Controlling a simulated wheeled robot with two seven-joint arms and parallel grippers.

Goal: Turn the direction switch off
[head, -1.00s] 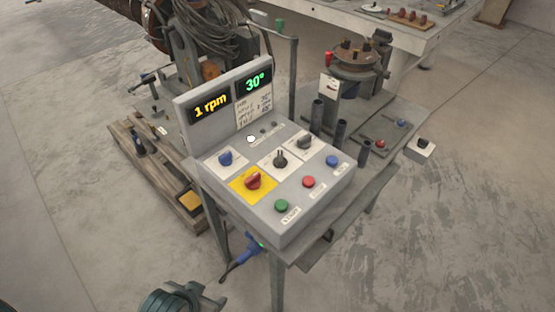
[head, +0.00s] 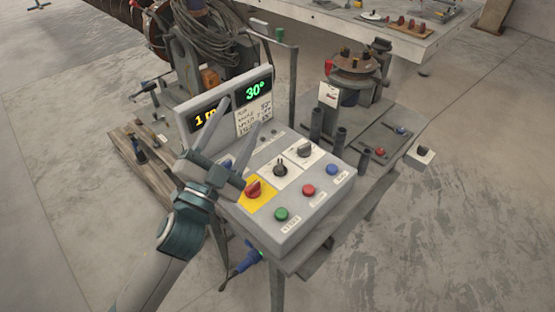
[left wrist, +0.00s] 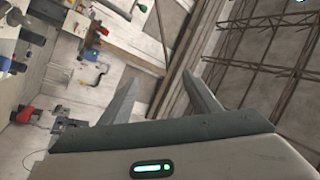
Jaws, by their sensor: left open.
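The grey control panel (head: 290,230) stands on a metal table. It carries a black rotary knob (head: 280,170) on a white plate, a grey-black knob (head: 305,149) on another white plate, and a red knob (head: 254,188) on a yellow plate. The labels are too small to show which is the direction switch. My left gripper (head: 240,113) is open and empty above the panel's left part, fingers pointing up toward the displays. It mostly hides the blue knob at the left. In the left wrist view its fingers (left wrist: 160,88) are apart with nothing between them. My right gripper is not in view.
The panel also has a green button (head: 281,214), a red button (head: 308,190) and a blue button (head: 332,169). The upright display (head: 257,90) reads 30°. Dark upright tubes (head: 339,140) stand right of the panel. A wooden pallet (head: 150,180) lies at left. Floor at right is clear.

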